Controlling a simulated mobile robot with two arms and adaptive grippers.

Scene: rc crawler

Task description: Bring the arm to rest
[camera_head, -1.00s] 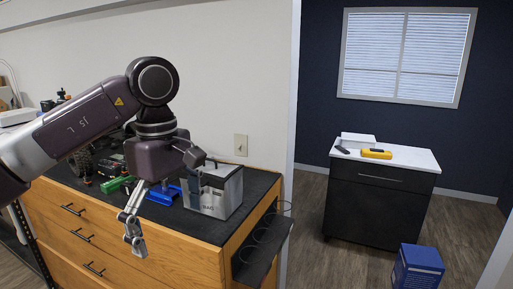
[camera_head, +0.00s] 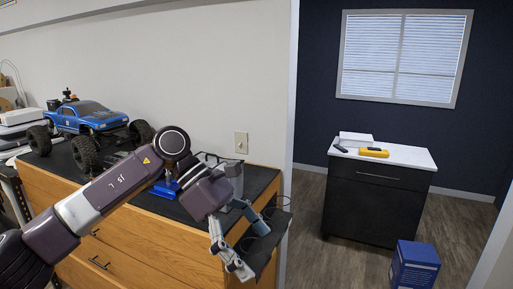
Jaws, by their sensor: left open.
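My left arm comes in from the lower left, across the front of the wooden cabinet. My left gripper (camera_head: 248,243) is open and empty, in front of the cabinet's right corner, by the dark side shelf. No object shows between its fingers. My right gripper is not in view.
A blue RC crawler (camera_head: 92,117) stands on the wooden cabinet (camera_head: 150,245). A grey box (camera_head: 233,178) and a blue tool (camera_head: 166,189) are partly hidden behind my arm. A dark cabinet (camera_head: 376,205) stands at right, with a blue box (camera_head: 415,266) on the floor.

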